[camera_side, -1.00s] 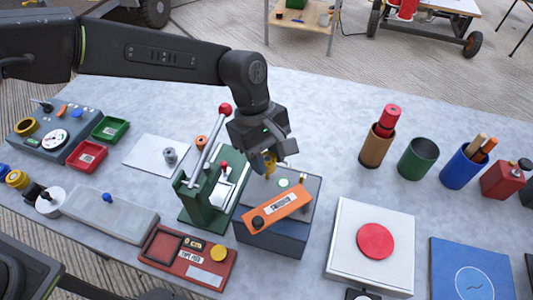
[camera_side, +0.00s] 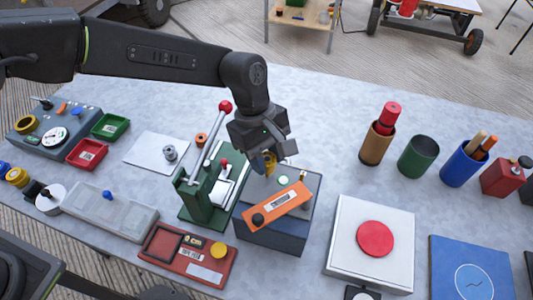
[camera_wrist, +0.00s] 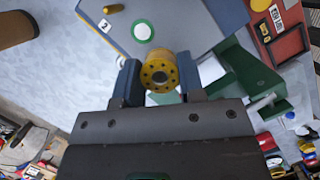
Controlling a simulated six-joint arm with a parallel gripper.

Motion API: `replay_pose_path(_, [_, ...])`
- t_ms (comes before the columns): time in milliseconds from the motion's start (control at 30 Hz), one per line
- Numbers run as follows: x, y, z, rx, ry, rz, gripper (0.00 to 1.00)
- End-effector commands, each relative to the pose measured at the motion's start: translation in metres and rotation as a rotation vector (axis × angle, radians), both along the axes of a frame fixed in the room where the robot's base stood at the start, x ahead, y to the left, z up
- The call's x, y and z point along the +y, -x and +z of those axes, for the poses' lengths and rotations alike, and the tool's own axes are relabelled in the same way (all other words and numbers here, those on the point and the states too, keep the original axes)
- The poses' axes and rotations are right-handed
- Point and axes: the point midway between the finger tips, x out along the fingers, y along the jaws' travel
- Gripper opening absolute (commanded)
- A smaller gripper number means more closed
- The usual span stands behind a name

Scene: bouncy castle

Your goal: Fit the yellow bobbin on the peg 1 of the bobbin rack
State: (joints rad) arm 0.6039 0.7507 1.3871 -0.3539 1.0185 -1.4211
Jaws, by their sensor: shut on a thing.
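The yellow bobbin (camera_wrist: 159,72) is between the two blue-grey fingers of my gripper (camera_wrist: 157,85) in the wrist view, its holed round face toward the camera. My gripper is shut on it. In the side view, my gripper (camera_side: 266,162) is at the back left part of the blue-grey rack box (camera_side: 272,239), with a little of the bobbin showing. A brass peg (camera_wrist: 113,9) stands beside a label "2" on the box top, right of the bobbin in the side view. Peg 1 is not visible. I cannot tell whether the bobbin touches a peg.
An orange labelled plate (camera_side: 277,206) with a black knob lies across the box's front. A green lever press (camera_side: 206,196) with a red-balled handle stands close on the left. A white box with a red button (camera_side: 375,239) is at right. Cups (camera_side: 418,157) stand farther right.

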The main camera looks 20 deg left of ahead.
Motion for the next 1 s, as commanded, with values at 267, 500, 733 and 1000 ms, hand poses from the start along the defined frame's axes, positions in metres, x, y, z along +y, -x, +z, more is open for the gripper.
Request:
replay_pose_path(267, [0.0,0.0,-0.0043,0.0,0.0,0.0,0.14])
replay_pose_path(500, [0.0,0.0,-0.0077,0.0,0.0,0.0,0.14])
replay_pose_path(733, [0.0,0.0,-0.0089,0.0,0.0,0.0,0.14])
replay_pose_path(1000, [0.0,0.0,-0.0091,0.0,0.0,0.0,0.14])
